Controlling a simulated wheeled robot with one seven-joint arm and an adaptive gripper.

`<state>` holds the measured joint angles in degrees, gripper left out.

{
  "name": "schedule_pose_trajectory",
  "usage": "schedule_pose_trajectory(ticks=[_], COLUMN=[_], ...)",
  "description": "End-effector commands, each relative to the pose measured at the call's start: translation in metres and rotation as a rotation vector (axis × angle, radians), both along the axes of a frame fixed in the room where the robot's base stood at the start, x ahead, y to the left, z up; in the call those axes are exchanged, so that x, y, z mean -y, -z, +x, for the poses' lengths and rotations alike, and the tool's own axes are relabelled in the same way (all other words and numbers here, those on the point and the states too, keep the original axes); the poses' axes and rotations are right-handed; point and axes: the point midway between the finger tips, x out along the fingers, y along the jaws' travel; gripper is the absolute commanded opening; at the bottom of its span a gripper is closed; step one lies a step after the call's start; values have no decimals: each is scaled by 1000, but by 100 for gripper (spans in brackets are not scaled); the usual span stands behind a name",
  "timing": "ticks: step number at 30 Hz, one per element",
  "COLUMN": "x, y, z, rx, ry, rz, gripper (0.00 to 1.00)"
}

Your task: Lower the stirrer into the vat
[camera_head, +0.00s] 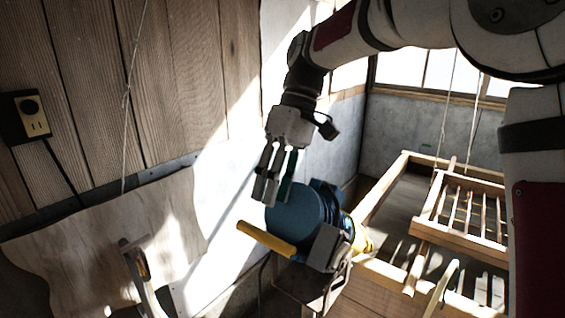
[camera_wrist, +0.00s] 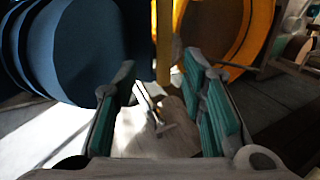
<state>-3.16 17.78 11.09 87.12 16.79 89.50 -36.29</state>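The stirrer appears to be the blue drum-shaped motor unit (camera_head: 295,213) with a yellow bar (camera_head: 266,239) at its lower left. It sits at the near-left edge of the wooden vat (camera_head: 385,198). My gripper (camera_head: 266,198) points down beside the blue drum. In the wrist view my gripper (camera_wrist: 160,66) has its fingers wide apart, with nothing clamped. The yellow bar (camera_wrist: 164,40) shows upright beyond the gap between the fingertips, and the blue drum (camera_wrist: 80,50) fills the upper left. The stirrer's lower end is hidden.
A slatted wooden mould frame (camera_head: 466,215) lies over the vat's right side, with cords above it. A pale wavy-edged board (camera_head: 100,240) and an upright handled tool (camera_head: 137,268) are at the lower left. A wooden wall with a socket box (camera_head: 28,116) stands behind.

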Motion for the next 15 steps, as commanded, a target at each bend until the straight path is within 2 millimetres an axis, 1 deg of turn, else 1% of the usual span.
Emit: schedule_pose_trajectory(ticks=[1, 3, 6, 10, 15], x=[3, 7, 11, 15, 16], y=[-10, -21, -34, -45, -50], z=[4, 8, 13, 16, 18], rx=[3, 2, 4, 2, 2], ry=[2, 2, 2, 2, 1], rz=[0, 0, 0, 0, -1], gripper=[38, 38, 38, 38, 38])
